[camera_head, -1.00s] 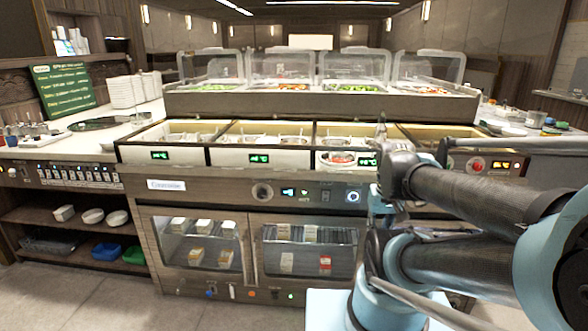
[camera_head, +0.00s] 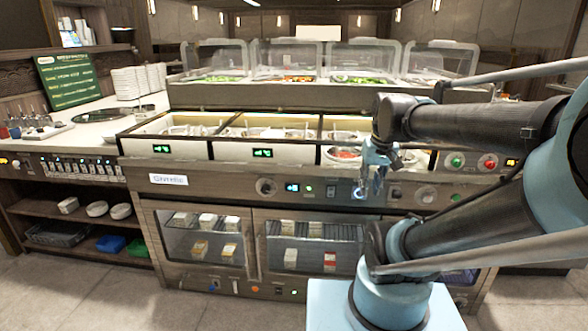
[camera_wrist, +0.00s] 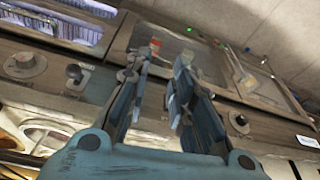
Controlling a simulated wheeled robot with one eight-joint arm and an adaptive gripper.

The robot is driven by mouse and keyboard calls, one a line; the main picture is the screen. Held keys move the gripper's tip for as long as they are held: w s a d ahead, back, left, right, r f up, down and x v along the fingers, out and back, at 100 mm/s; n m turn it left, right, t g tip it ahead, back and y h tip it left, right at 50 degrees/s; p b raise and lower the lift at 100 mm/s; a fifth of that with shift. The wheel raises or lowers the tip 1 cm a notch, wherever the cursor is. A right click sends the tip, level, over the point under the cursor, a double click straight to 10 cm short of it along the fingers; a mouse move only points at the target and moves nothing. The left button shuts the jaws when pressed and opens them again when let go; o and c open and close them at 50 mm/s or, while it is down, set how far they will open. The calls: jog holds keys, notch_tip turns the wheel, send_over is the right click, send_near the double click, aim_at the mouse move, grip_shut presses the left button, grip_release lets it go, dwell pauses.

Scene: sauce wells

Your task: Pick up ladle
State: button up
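My gripper (camera_head: 372,180) hangs fingers down in front of the right part of the counter in the head view, before the well that holds a bowl of red food. In the wrist view my gripper (camera_wrist: 160,62) has its two fingers apart with nothing between them. The sauce wells (camera_head: 262,153) hold several round pots (camera_head: 240,132). Thin handle-like shapes show in the pots, but they are too small to tell as a ladle. The wrist view shows pale round rims (camera_wrist: 50,135) at lower left, partly cut off by my gripper.
The counter front with knobs (camera_head: 266,187) stands close behind my gripper. Clear guards (camera_head: 285,58) rise over the food trays at the back. A green menu board (camera_head: 66,80) and stacked white dishes (camera_head: 138,80) stand at left. The floor (camera_head: 90,285) in front is clear.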

jog(key=w+a+r+n+y, duration=0.1)
jog(key=w+a+r, duration=0.45)
jog(key=w, duration=0.35)
jog(key=w+a+r+n+y, duration=0.1)
jog(key=w+a+r, duration=0.45)
jog(key=w, duration=0.35)
jog(key=w+a+r+n, duration=0.1)
jog(key=w+a+r, duration=0.4)
jog(key=w+r, duration=0.3)
jog(key=shift+n+t, duration=0.3)
jog(key=shift+w+a+r+x, duration=0.15)
jog(key=shift+w+x, duration=0.15)
jog(key=shift+x, duration=2.9)
jog(key=shift+w+a+r+x, duration=0.15)
jog(key=shift+w+x, duration=0.15)
jog(key=shift+x, duration=2.9)
jog(key=shift+w+a+r+x, duration=0.1)
jog(key=shift+w+a+x, duration=0.2)
jog(key=shift+x, duration=2.85)
jog(key=shift+d, duration=0.1)
grip_shut()
